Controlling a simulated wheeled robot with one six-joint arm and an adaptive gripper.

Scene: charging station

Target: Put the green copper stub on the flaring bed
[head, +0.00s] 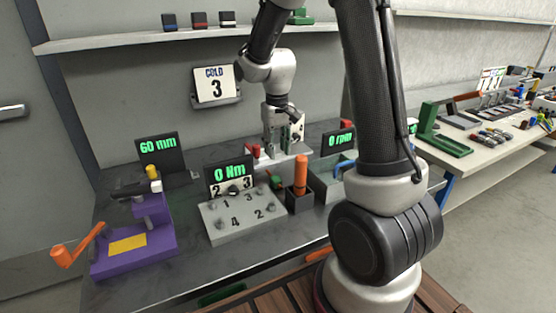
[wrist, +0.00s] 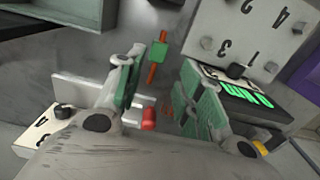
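The copper stub with a green block on it (wrist: 159,52) lies on the grey bench in the wrist view, seen beyond the gap between my fingers. In the head view the green piece (head: 277,183) shows small, just right of the numbered block. My gripper (head: 284,148) points down above the back of the bench, behind the stub; in the wrist view its green-padded fingers (wrist: 162,92) stand apart with nothing between them. No part is labelled as the flaring bed. A purple fixture (head: 135,245) with a yellow pad and orange crank stands at the left.
A grey numbered block (head: 242,217) with knobs stands left of the stub. A dark holder (head: 299,201) with an orange-handled tool stands close right. A white plate (head: 268,168) with a red part is under my gripper. Displays line the back. My arm crosses the right side.

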